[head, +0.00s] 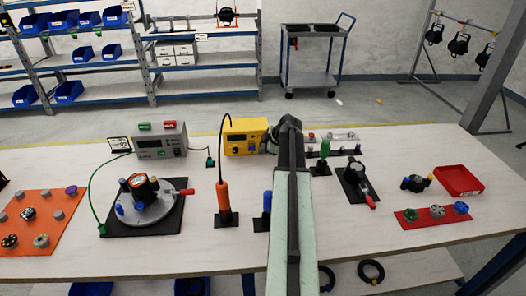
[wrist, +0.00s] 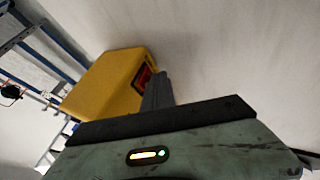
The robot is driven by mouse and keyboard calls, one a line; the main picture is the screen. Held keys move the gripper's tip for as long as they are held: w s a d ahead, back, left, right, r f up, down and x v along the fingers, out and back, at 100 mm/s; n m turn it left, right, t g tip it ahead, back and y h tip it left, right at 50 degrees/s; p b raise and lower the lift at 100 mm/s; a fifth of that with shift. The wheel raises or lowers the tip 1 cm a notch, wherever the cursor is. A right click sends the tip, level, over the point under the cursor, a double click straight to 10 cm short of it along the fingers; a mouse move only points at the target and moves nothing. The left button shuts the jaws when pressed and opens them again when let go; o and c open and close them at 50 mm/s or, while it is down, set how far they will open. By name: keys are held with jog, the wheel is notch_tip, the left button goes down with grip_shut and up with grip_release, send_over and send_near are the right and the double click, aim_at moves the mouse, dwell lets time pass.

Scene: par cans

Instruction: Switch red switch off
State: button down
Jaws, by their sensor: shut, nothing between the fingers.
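A yellow box (head: 245,136) stands at the back middle of the table, left of my arm. In the wrist view the yellow box (wrist: 108,82) shows a dark-framed red part (wrist: 143,77), which looks like a red switch; its on or off position is too small to tell. My gripper (wrist: 157,80) is shut and empty, its tips close beside the red part; I cannot tell if they touch. In the head view my gripper (head: 272,140) is mostly hidden behind my arm, beside the box's right side.
A grey device (head: 160,141) with a green and a red part on top stands left of the box. An orange-handled tool (head: 222,198) stands upright in front. A green-handled tool (head: 324,151) and a black fixture (head: 357,183) are right of my arm.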

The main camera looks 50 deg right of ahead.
jog(key=shift+s+d+r+p, duration=0.15)
jog(key=shift+d+r+p, duration=0.05)
jog(key=shift+r+p, duration=0.7)
jog(key=shift+s+a, duration=0.35)
jog(key=shift+a, duration=0.05)
jog(key=shift+s+a+r, duration=0.25)
jog(key=shift+s+a, duration=0.75)
jog(key=shift+a, duration=0.05)
jog(key=p+v, duration=0.8)
jog(key=v, duration=0.2)
jog(key=shift+d+p, duration=0.2)
jog(key=shift+p, duration=0.15)
jog(key=shift+r, duration=0.1)
